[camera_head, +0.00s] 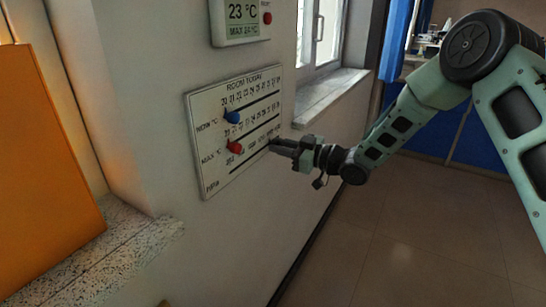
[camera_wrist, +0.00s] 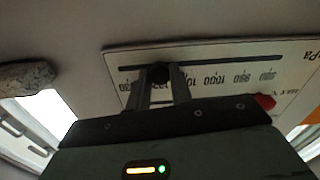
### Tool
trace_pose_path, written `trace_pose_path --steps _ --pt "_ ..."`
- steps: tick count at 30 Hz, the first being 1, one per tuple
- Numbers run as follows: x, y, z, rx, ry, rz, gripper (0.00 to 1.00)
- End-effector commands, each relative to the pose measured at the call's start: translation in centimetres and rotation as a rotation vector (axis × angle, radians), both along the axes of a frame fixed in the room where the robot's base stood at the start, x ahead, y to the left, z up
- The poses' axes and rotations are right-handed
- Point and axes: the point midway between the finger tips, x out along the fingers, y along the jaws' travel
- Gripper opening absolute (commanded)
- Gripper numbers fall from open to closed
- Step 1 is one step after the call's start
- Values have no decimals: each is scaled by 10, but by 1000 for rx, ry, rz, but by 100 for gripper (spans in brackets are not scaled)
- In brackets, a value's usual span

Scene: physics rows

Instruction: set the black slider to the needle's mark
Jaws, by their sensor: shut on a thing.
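The white panel headed ROOM TODAY (camera_head: 207,178) hangs on the wall in the head view, with printed scales and slots. My gripper (camera_head: 274,146) is at its lower right edge, over the right part of the lowest scale, and hides the black slider there. In the wrist view the panel (camera_wrist: 290,80) appears upside down. The black slider (camera_wrist: 158,72) is a round dark knob between my gripper's two fingertips (camera_wrist: 160,76), on the slot beside the hPa numbers. The fingers are shut on it. The fingers cover some numbers, so its exact reading is unclear. No needle is visible.
A blue slider (camera_head: 232,117) and a red slider (camera_head: 235,147) sit on the panel's upper scales, left of my gripper. The red one also shows in the wrist view (camera_wrist: 264,101). A 23 °C display (camera_head: 242,14) hangs above. A stone window sill (camera_head: 325,97) juts out at right.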

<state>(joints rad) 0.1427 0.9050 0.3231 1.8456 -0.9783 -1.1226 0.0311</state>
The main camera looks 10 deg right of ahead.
Motion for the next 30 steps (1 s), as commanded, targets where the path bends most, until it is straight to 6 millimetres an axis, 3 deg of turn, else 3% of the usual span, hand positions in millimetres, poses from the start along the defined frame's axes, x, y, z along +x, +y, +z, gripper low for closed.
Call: trace_pose_path --steps 12,13,15,25,30 --pt "4 -4 -1 -1 3 0 0" --pt "4 -4 -1 -1 3 0 24" --pt "4 -3 -1 -1 3 1 44" --pt "3 -5 -1 0 1 0 44" --pt "-8 -21 -1 -1 2 -1 44"
